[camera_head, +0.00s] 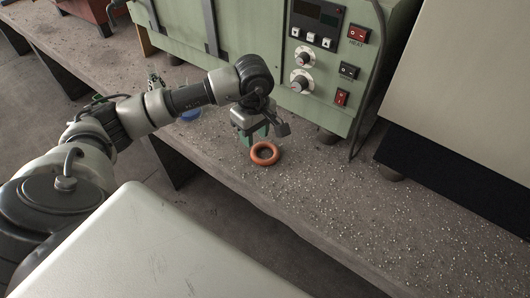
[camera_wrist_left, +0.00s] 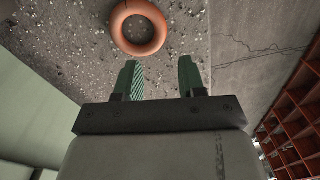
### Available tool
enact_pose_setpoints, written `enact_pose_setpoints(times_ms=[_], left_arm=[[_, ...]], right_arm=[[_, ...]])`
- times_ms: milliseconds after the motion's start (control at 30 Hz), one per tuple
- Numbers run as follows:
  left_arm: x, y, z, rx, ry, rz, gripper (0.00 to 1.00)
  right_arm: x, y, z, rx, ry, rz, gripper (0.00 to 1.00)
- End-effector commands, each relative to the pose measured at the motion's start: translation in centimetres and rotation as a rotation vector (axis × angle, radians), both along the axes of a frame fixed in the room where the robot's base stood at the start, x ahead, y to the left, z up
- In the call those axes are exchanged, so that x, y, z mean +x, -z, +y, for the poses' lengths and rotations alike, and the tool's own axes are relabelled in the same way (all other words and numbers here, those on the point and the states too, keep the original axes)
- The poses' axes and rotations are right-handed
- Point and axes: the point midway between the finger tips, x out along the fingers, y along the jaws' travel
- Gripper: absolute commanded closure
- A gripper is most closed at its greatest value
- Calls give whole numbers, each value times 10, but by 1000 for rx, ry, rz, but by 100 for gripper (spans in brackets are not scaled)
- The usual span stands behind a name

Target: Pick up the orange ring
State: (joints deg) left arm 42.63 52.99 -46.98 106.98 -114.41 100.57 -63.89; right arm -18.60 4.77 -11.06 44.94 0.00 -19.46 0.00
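The orange ring (camera_head: 265,153) lies flat on the concrete bench (camera_head: 330,205), close to its front edge. In the left wrist view the ring (camera_wrist_left: 118,22) is ahead of the fingertips, a little left of the gap between them, with speckled bench showing through its hole. My left gripper (camera_head: 255,137) is just behind the ring in the head view, with green fingers pointing down. In the left wrist view the left gripper (camera_wrist_left: 160,75) has its two fingers apart with nothing between them. My right gripper is in neither view.
A green machine (camera_head: 265,50) with knobs and switches stands behind the ring. A blue round object (camera_head: 190,115) lies left of the gripper. A pale cabinet with a dark base (camera_head: 440,175) is at the right. The bench right of the ring holds only scattered grit.

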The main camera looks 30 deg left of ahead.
Motion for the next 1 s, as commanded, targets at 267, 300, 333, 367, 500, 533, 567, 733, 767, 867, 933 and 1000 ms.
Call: enact_pose_setpoints(times_ms=[267,300,333,367,500,533,567,733,767,867,933,1000], left_arm=[[-1,28,-2,-3,0,1,60],[-1,32,-3,-4,0,2,60],[-1,36,-4,-6,1,3,60],[-1,40,-6,-5,1,4,60],[-1,62,-10,-5,-1,3,60],[-1,66,-9,-4,-2,3,60],[-1,70,-9,-4,-2,3,60],[-1,78,-9,-4,0,-1,60],[-1,78,-9,-4,0,-1,60],[-1,78,-9,-4,0,-1,60],[-1,78,-9,-4,0,-1,65],[-1,78,-9,-4,0,-1,75]], right_arm=[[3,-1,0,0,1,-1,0],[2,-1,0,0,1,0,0],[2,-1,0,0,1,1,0],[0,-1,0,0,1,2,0],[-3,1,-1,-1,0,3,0],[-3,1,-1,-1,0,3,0],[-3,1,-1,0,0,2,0],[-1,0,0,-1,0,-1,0],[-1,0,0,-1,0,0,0],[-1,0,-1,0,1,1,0],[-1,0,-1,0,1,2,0],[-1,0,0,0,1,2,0]])
